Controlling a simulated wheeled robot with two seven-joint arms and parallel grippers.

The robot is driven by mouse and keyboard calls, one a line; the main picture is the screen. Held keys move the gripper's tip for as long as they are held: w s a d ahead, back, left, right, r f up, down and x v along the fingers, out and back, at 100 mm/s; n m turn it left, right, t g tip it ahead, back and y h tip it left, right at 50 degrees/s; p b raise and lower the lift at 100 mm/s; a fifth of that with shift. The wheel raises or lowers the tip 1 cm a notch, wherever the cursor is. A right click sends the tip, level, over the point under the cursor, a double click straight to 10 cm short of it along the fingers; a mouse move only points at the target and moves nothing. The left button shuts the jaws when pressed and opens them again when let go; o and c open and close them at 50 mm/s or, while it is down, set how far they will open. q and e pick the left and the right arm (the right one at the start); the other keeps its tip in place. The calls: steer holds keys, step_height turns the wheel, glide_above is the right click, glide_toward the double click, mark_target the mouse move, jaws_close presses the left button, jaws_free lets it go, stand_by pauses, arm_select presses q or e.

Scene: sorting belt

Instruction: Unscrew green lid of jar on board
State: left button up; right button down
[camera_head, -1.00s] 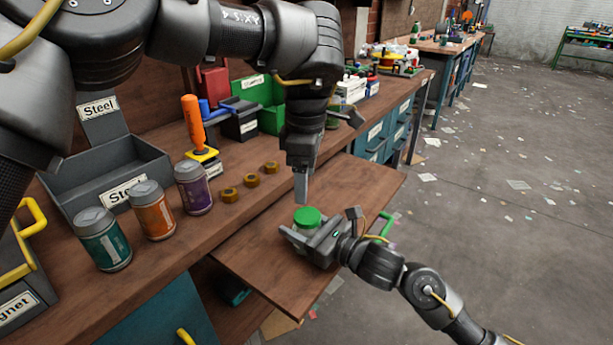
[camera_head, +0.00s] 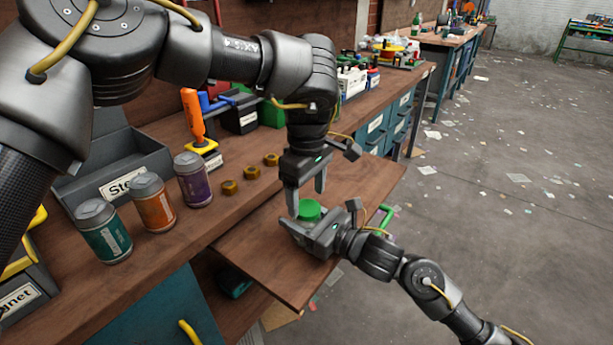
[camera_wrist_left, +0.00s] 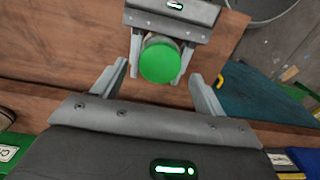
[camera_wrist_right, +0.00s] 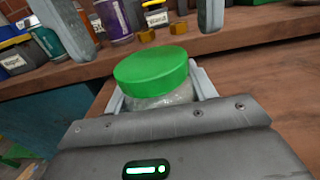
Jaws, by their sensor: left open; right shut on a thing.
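The green lid (camera_head: 309,210) sits on top of a clear jar (camera_wrist_right: 160,99), which stands upright over the pull-out board (camera_head: 262,262). My right gripper (camera_head: 300,228) is shut on the jar below the lid, as the right wrist view shows. My left gripper (camera_head: 307,205) is open, pointing down above the lid. In the left wrist view the lid (camera_wrist_left: 160,62) lies just beyond the gap between the open left fingers (camera_wrist_left: 160,85), and they do not touch it. In the head view the jar body is mostly hidden by my right gripper.
On the bench left of the board stand a teal jar (camera_head: 104,232), an orange jar (camera_head: 154,203) and a purple jar (camera_head: 193,180). Several brass nuts (camera_head: 229,187) lie beside them. A grey Steel bin (camera_head: 85,190) stands behind. The board's far part is clear.

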arm_select(q)
steer(key=shift+f, duration=1.15)
steer(key=c, duration=1.1)
